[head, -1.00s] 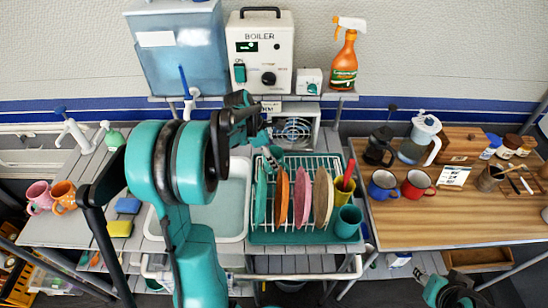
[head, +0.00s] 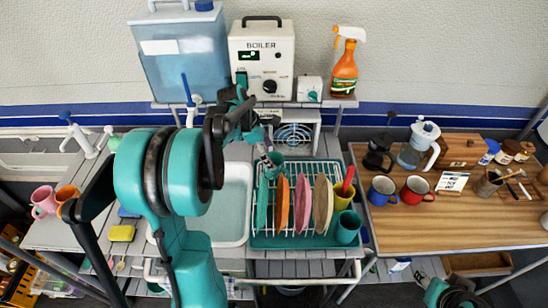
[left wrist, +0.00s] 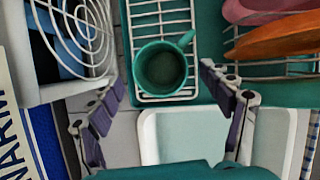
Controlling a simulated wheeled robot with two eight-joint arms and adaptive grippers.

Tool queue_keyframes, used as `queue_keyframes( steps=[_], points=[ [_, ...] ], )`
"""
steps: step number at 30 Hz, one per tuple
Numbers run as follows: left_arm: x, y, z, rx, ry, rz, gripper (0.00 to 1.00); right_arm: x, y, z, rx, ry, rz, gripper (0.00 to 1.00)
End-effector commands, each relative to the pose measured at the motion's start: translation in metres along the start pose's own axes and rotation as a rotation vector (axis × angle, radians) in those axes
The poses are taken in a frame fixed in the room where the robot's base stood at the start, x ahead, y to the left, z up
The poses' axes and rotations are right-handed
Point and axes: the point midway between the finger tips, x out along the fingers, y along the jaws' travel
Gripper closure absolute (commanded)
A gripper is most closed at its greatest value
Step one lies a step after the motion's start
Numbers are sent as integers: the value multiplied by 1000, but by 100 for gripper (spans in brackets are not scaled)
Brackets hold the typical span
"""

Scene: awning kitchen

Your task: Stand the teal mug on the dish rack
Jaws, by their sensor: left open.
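The teal mug (left wrist: 163,68) stands upright on the white wire of the dish rack (left wrist: 160,22), its handle toward the upper right in the left wrist view. In the head view the mug (head: 276,161) is at the rack's back left corner. My left gripper (head: 266,155) is open beside it; in the left wrist view its fingers are spread to either side, apart from the mug. The rack (head: 262,238) also holds plates and a second teal cup (head: 347,227) at its right end. My right arm's end (head: 450,294) is partly visible at the bottom right; its jaws are unclear.
An orange plate (head: 282,204) and a pink plate (head: 302,203) stand close to the mug. The sink basin (head: 233,205) lies left of the rack. A fan grille (head: 293,136) is behind the rack. Blue and red mugs (head: 416,189) stand on the wooden counter at right.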

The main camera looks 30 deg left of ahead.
Motion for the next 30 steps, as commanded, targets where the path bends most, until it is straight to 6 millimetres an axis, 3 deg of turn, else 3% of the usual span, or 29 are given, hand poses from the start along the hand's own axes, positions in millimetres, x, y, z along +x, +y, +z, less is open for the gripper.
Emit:
queue_keyframes(
  steps=[1, 6, 12, 30],
  points=[
    [-16, 0, 1, -2, 0, 1, 21, -7, 0, -5, 0, 0, 0, 60],
    [-50, 0, 1, -1, 0, 1, 21, -16, 0, -11, 0, 0, 0, 60],
    [-72, 0, 0, -1, 0, 0, 21, -20, 0, -14, 0, 0, 0, 60],
    [-75, 0, 0, 0, 0, 0, 21, -20, 0, -14, 0, 0, 0, 60]
  ],
)
